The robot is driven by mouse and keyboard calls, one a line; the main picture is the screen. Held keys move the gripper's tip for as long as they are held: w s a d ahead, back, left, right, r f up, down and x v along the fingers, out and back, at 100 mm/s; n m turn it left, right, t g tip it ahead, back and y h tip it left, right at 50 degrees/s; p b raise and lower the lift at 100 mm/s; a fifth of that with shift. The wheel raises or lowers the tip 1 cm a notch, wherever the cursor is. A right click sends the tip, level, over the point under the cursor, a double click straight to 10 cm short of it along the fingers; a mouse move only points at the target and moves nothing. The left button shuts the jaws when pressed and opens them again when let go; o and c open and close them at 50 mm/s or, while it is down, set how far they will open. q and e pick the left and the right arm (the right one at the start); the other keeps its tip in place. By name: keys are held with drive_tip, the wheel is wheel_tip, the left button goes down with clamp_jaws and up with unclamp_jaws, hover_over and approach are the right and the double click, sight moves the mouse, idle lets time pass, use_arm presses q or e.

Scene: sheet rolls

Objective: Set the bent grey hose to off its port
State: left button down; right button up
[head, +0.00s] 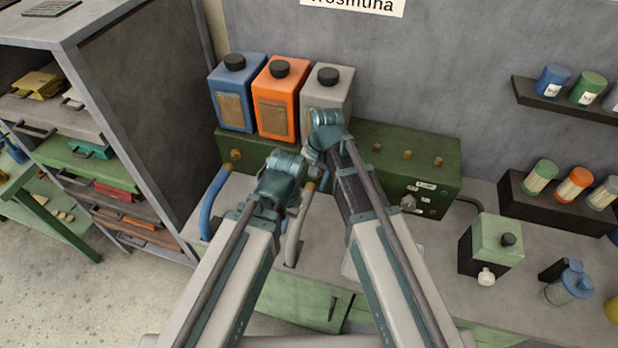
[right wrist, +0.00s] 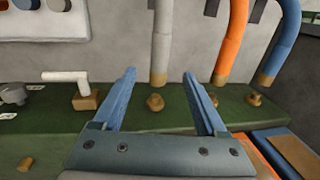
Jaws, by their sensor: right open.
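The bent grey hose (head: 294,232) rises from the bench in the head view, with its upper part partly hidden by my arms. In the right wrist view the grey hose (right wrist: 162,40) ends in a tan cuff, and a small gap shows between it and a brass port (right wrist: 155,102) on the green box (right wrist: 120,118). My right gripper (right wrist: 159,74) is open, its blue fingers on either side of the cuff in that view.
An orange hose (right wrist: 233,38) and a blue hose (right wrist: 287,40) stand beside the grey one. A white lever tap (right wrist: 68,77) is on the other side. Blue, orange and grey canisters (head: 330,88) stand behind. A green-topped box (head: 497,240) stands right.

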use_arm(q)
wheel_tip(320, 180, up, 3)
drive_tip(key=shift+f+p, duration=0.1)
drive_tip(key=shift+p, duration=0.75)
use_arm(e)
drive_tip(key=r, duration=0.2)
drive_tip(key=shift+s+d+r, duration=0.1)
drive_tip(key=shift+d+r, duration=0.1)
drive_tip(key=shift+r, duration=0.2)
use_arm(q)
wheel_tip(320, 180, down, 7)
drive_tip(key=b, duration=0.7)
use_arm(e)
drive_tip(key=s+d+f+n+h, duration=0.1)
drive_tip(key=s+d+f+n, duration=0.1)
drive_tip(key=s, duration=0.5)
drive_tip(key=s+d+f+n+h, duration=0.2)
drive_tip(key=s+f+n, duration=0.3)
drive_tip(key=s, duration=0.3)
drive_tip(key=shift+g, duration=0.4)
